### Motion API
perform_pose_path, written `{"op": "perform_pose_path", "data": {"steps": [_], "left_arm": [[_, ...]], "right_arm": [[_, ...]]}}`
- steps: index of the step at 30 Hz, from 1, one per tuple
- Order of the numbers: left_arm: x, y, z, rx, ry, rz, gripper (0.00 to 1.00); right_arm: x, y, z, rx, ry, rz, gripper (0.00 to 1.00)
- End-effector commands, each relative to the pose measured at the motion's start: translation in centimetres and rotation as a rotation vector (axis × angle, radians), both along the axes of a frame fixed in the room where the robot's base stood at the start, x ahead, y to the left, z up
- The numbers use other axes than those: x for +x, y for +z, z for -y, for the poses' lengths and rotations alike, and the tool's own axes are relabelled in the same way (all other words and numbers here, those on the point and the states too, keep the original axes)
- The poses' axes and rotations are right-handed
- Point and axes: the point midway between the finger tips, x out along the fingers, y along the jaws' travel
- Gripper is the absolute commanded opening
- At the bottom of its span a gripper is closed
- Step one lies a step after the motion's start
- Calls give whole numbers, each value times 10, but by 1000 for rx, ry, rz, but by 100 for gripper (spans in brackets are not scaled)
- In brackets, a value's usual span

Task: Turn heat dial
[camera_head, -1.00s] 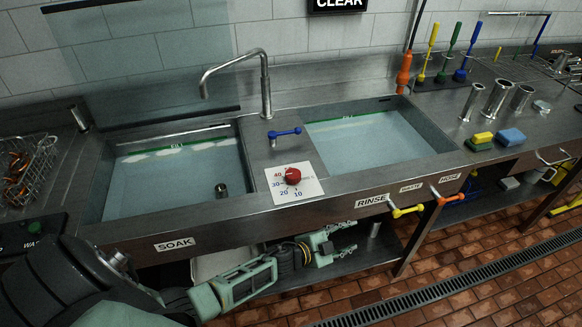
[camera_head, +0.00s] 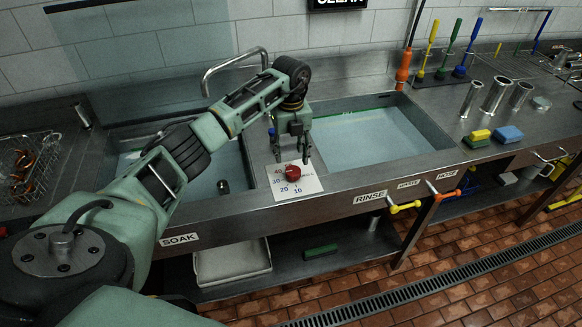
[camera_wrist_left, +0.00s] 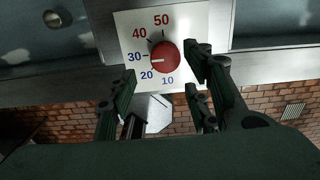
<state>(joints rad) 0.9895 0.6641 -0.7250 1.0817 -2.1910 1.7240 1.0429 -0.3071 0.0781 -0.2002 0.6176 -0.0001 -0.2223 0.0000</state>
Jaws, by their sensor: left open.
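The heat dial is a red round knob (camera_head: 292,173) on a white square plate (camera_head: 314,186) with numbers, set on the counter between the two sinks. In the left wrist view the knob (camera_wrist_left: 165,58) shows a pale mark pointing left, near 30. The plate (camera_wrist_left: 197,20) there carries numbers from 10 to 50. My left gripper (camera_head: 292,159) is open and points down just above the dial. In the wrist view its fingers lie to either side of the knob, apart from it. My right gripper does not show.
My left arm crosses over the soak sink (camera_head: 232,178) and hides part of it and the faucet (camera_head: 234,60). The rinse sink (camera_head: 375,137) is to the right. Yellow (camera_head: 404,207) and orange (camera_head: 447,196) handles stick out from the counter front. Sponges (camera_head: 508,135) lie further right.

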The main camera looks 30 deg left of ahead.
Motion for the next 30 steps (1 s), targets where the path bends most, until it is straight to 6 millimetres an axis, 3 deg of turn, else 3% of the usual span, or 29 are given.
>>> {"op": "perform_pose_path", "data": {"steps": [12, 23, 30], "left_arm": [[0, -60, 2, -5, -3, -2, 46], [0, -69, 2, -6, -5, 0, 46], [0, -68, 2, -6, -5, 0, 26]], "right_arm": [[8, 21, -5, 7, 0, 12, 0], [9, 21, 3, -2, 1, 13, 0], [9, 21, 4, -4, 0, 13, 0]]}}
